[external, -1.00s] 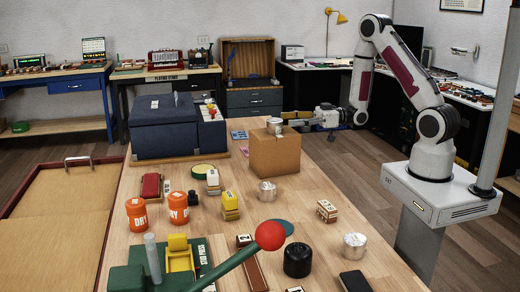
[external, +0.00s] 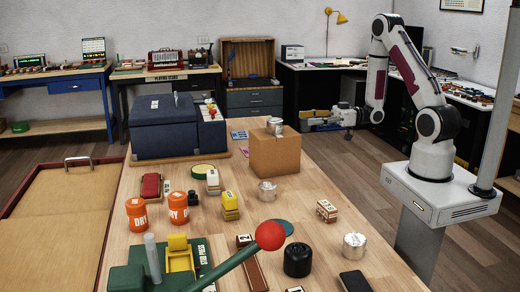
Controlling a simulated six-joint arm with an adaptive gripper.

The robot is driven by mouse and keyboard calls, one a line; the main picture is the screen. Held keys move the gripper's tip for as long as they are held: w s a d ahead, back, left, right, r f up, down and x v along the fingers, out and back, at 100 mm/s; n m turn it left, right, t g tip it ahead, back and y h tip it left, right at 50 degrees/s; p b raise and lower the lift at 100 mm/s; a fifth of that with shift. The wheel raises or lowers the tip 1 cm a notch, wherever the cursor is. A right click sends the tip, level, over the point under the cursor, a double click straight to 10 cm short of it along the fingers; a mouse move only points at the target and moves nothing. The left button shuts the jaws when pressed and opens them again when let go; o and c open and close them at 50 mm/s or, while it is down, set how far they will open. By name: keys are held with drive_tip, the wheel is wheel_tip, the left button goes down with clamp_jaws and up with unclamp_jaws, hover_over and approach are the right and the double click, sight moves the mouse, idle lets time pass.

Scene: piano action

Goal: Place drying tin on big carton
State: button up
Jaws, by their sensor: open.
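The big carton (external: 276,156) is a brown box standing on the wooden bench. A small silvery-grey tin (external: 274,126) sits on its top, towards the back edge; I cannot read any label on it. My gripper (external: 304,120) is open and empty. It is to the right of the tin, apart from it, beside the carton's upper right edge. Two orange tins with white labels that appear to read DRY, one at the left (external: 137,214) and one beside it (external: 178,208), stand on the bench at the front left.
A metal tin (external: 267,191) stands in front of the carton, and another (external: 354,246) is farther right. A dark blue case (external: 165,130) stands left of the carton. A red ball-ended green lever (external: 270,236) rises at the front. Bench space right of the carton is clear.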

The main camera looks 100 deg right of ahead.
idle(0.7)
drive_tip(key=w+n+g, duration=0.1)
drive_tip(key=w+g, duration=0.1)
drive_tip(key=w, duration=0.1)
drive_tip(key=w+g+h, duration=0.1)
drive_tip(key=w, duration=0.2)
drive_tip(key=shift+w+n+g, duration=0.25)
drive_tip(key=shift+n+g, duration=0.15)
drive_tip(key=shift+w+a+r+g+h, duration=0.1)
drive_tip(key=shift+w+r+g+h, duration=0.15)
drive_tip(key=shift+w+g+h, duration=0.1)
drive_tip(key=r, duration=0.1)
drive_tip(key=w+a+r+g+h, duration=0.1)
drive_tip(key=r, duration=0.1)
drive_tip(key=w+a+r+g+h, duration=0.1)
drive_tip(key=shift+w+a+r+g, duration=0.15)
drive_tip(key=shift+r+g, duration=0.1)
drive_tip(key=shift+r, duration=0.05)
drive_tip(key=s+a+r+m+g+h, duration=0.1)
drive_tip(key=s+a+r+m+g, duration=0.1)
drive_tip(key=a+r, duration=0.4)
drive_tip(key=s+a+g+y, duration=0.1)
drive_tip(key=s+a+y, duration=0.1)
drive_tip(key=s+a, duration=0.6)
drive_tip(key=s+a+g+y, duration=0.2)
drive_tip(key=s+a, duration=0.7)
drive_tip(key=a, duration=0.6)
drive_tip(key=shift+a+r+y, duration=0.3)
drive_tip(key=shift+r+y, duration=0.05)
